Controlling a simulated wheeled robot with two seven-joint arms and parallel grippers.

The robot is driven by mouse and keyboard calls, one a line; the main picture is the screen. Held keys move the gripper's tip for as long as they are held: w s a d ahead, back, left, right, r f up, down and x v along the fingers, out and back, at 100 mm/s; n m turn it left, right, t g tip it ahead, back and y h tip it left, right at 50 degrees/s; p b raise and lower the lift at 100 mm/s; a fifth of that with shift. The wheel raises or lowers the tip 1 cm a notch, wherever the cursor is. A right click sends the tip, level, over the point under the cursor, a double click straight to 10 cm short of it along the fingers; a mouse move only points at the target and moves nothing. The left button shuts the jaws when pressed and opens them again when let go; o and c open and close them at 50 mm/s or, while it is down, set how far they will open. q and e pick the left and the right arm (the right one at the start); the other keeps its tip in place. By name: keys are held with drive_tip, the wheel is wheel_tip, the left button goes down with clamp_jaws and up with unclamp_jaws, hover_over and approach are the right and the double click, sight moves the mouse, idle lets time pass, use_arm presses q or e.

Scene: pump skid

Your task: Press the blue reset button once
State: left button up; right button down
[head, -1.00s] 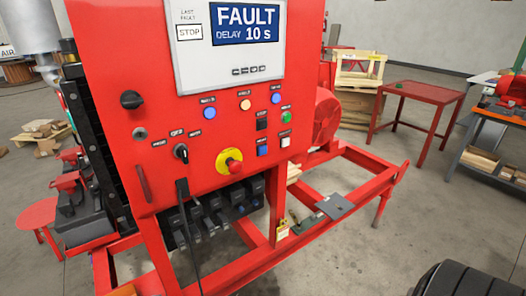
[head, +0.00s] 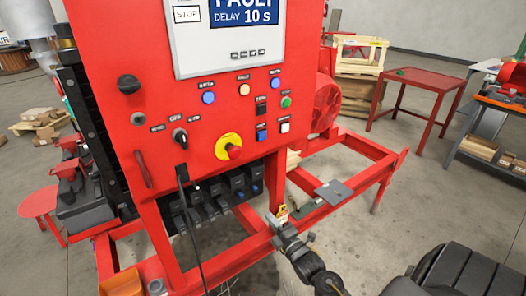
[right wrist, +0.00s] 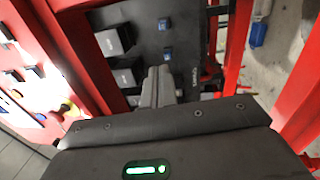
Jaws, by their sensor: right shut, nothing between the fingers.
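The red control panel (head: 185,110) stands ahead, and its screen (head: 232,40) reads FAULT, DELAY 10 s in part. A square blue button (head: 262,135) sits low on the panel's right side, left of a white button (head: 285,127). Two round blue ones sit higher, at left (head: 209,97) and right (head: 275,83); the labels are too small to read. My right gripper (head: 273,217) is below and in front of the panel, apart from the buttons. In the right wrist view its fingers (right wrist: 160,82) are shut and empty. My left gripper is out of view.
A red emergency stop on a yellow ring (head: 229,147) is left of the square blue button. The red skid frame (head: 345,195) and a grey plate (head: 333,192) lie close to my right gripper. A black cable (head: 188,215) hangs at the panel's front.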

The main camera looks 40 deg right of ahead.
sight(262, 136)
drive_tip(key=s+r+n+t+y, duration=0.1)
drive_tip(key=r+n, duration=0.3)
drive_tip(key=r, duration=0.5)
drive_tip(key=s+r+n+t+y, duration=0.1)
drive_tip(key=s+r+n+t, duration=0.2)
drive_tip(key=r, duration=0.6)
drive_tip(key=s+r+n+t+y, duration=0.1)
drive_tip(key=s+r+n+t, duration=0.2)
drive_tip(key=r, duration=0.6)
drive_tip(key=shift+d+r+n, duration=0.3)
drive_tip(key=shift+r+n, duration=0.05)
drive_tip(key=shift+n, duration=0.45)
drive_tip(key=shift+w, duration=0.1)
drive_tip(key=shift+w+b, duration=0.8)
drive_tip(key=shift+w, duration=3.5)
drive_tip(key=shift+w, duration=0.1)
drive_tip(key=shift+w+d, duration=0.1)
drive_tip(key=shift+w, duration=0.25)
